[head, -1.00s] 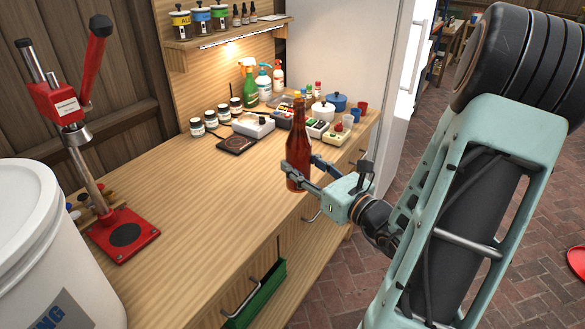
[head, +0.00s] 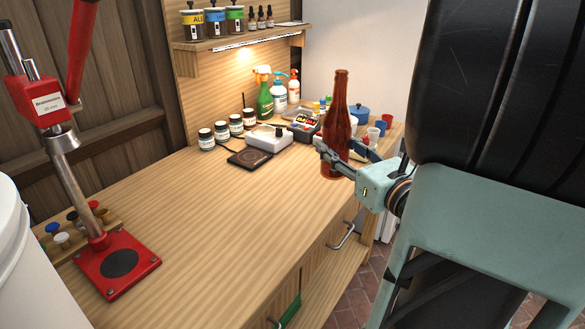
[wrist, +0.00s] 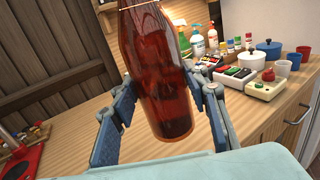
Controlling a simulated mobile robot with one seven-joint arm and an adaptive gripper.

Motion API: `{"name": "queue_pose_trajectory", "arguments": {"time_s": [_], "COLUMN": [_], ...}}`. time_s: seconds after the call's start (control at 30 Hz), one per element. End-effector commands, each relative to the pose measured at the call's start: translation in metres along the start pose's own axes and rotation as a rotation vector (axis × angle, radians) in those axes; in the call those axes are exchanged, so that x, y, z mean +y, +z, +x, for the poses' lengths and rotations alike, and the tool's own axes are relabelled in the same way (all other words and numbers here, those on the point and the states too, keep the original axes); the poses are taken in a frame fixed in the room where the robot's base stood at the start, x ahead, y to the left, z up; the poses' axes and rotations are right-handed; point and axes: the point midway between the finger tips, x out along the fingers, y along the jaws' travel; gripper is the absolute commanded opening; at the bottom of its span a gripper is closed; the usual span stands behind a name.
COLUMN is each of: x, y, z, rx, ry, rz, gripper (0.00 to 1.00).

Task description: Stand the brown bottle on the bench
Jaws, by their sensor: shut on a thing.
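The brown bottle (head: 336,128) is upright in the head view, over the right part of the wooden bench (head: 215,215). My gripper (head: 344,152) is shut on its lower body from the right. In the wrist view the bottle (wrist: 158,75) fills the middle, slightly tilted in the picture, with a finger of my gripper (wrist: 160,105) on each side. Its base shows over the bench top; I cannot tell whether it touches the wood. The bottle's top is cut off in the wrist view.
A red bottle capper (head: 115,262) stands at the left, beside a white bucket (head: 20,270). Jars, a white scale (head: 268,138), spray bottles (head: 265,97) and cups (head: 374,134) line the back. The bench's middle and front are clear.

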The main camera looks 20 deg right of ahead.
Motion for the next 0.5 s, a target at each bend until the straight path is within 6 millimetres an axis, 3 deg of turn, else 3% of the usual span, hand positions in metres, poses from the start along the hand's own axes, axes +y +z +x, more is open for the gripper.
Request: {"name": "queue_pose_trajectory", "arguments": {"time_s": [0.5], "x": [-0.008], "y": [-0.001], "z": [0.015], "rx": [-0.004], "ry": [0.001], "rz": [0.002], "gripper": [0.15]}}
